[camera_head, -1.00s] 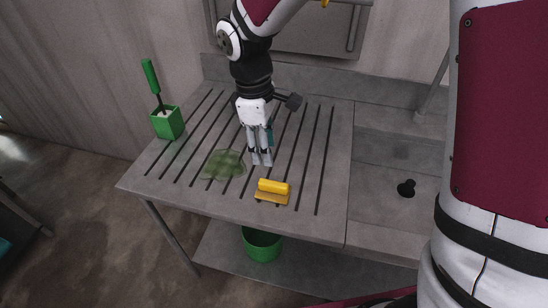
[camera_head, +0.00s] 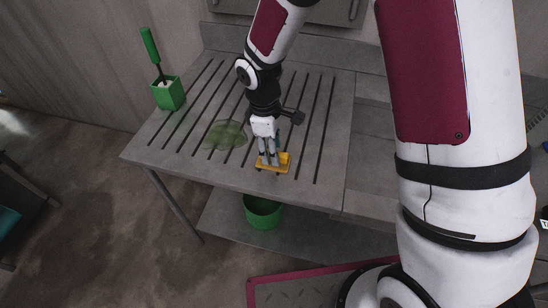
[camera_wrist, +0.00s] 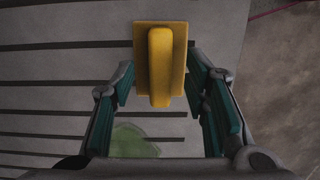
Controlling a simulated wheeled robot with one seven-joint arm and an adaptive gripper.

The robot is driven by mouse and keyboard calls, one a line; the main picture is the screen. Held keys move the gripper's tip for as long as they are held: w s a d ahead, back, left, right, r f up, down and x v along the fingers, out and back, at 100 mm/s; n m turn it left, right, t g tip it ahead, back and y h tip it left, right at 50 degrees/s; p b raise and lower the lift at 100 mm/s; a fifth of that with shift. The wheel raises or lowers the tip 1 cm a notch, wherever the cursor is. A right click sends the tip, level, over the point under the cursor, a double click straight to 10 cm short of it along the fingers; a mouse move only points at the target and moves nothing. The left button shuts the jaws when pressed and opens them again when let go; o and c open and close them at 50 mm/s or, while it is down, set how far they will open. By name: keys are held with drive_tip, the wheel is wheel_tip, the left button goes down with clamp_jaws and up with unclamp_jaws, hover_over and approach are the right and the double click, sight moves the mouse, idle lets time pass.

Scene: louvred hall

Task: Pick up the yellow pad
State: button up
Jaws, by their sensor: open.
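The yellow pad (camera_head: 285,158) lies on the slatted grey drainboard near its front edge. It has a flat base and a raised rounded grip, both clear in the wrist view (camera_wrist: 160,65). My gripper (camera_head: 268,163) is right at the pad in the head view and hides part of it. In the wrist view my open gripper (camera_wrist: 160,88) has one green-lined finger on each side of the pad's lower end. There are gaps between the fingers and the raised grip, and nothing is held. I cannot tell the exact height of the fingertips above the board.
A green spill (camera_head: 226,135) lies on the board left of my gripper. A green holder (camera_head: 168,94) with a green-handled brush (camera_head: 150,46) stands at the back left corner. A green bucket (camera_head: 263,212) sits on the lower shelf. The front board edge is close to the pad.

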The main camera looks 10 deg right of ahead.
drive_tip(key=shift+d+f, duration=0.1)
drive_tip(key=shift+f, duration=0.85)
clamp_jaws()
drive_tip(key=shift+r, duration=0.1)
drive_tip(key=shift+r, duration=0.35)
wheel_tip(320, 180, up, 3)
drive_tip(key=shift+b, duration=0.3)
drive_tip(key=s+d+r, duration=0.1)
drive_tip(key=s+d, duration=0.1)
drive_tip(key=s, duration=1.4)
